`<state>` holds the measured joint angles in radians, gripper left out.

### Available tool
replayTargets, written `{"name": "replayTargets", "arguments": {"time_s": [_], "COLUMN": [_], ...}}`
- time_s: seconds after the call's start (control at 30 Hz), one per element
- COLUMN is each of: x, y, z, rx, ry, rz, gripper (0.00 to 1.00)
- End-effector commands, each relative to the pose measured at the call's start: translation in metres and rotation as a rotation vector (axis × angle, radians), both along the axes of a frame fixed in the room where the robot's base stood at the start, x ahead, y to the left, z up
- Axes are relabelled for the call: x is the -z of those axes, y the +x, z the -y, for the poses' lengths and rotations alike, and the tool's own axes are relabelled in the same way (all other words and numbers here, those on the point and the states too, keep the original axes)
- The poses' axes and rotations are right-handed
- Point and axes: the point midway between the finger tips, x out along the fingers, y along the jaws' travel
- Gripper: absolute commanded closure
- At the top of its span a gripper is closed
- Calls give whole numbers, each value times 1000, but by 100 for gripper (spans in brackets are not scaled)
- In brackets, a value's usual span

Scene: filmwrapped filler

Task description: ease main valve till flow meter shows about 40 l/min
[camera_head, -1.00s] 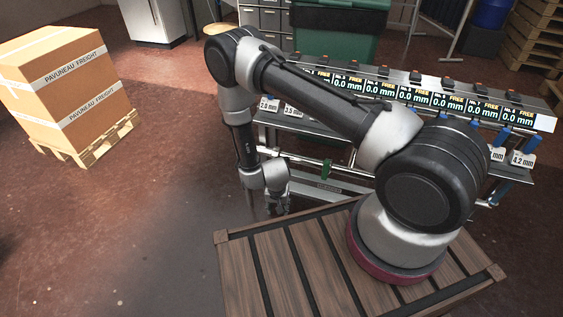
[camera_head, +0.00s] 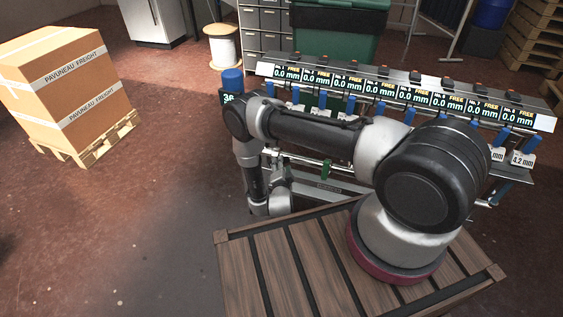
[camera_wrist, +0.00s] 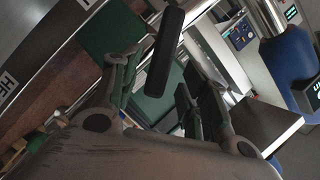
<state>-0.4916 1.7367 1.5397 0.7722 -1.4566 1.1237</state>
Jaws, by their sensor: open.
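My gripper (camera_wrist: 165,85) is open, with its fingers spread in the wrist view. A black bar (camera_wrist: 164,55), possibly the main valve's lever, stands in front of and between the fingers; I cannot tell whether they touch it. In the head view my arm hides the gripper and the bar. A blue-capped unit (camera_head: 232,80) stands at the bench's left end. Its dark display (camera_head: 228,98) begins with "36"; my arm cuts off the rest, so I cannot confirm it is the flow meter. A similar blue body (camera_wrist: 290,57) with a dark display shows at right in the wrist view.
A metal bench has a row of displays (camera_head: 407,91) reading "FREE" and "0.0 mm", with several blue-topped parts below. A taped carton (camera_head: 62,85) stands on a pallet at left. A white spool (camera_head: 224,48) and a green bin (camera_head: 338,28) stand behind.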

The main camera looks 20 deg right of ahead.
Motion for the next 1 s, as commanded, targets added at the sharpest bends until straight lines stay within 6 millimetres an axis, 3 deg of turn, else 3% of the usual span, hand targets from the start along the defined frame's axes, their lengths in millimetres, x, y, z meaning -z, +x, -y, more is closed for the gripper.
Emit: {"name": "replayTargets", "arguments": {"time_s": [0.23, 0.57, 0.67, 0.83, 1.0], "x": [7, 9, 9, 9, 9], "y": [33, 39, 39, 39, 39], "z": [10, 12, 12, 12, 12], "rx": [1, -2, -2, -2, -2], "ry": [0, -2, -2, -2, 0], "rz": [-1, -3, -3, -3, -1], "gripper": [55, 55, 68, 99, 100]}}
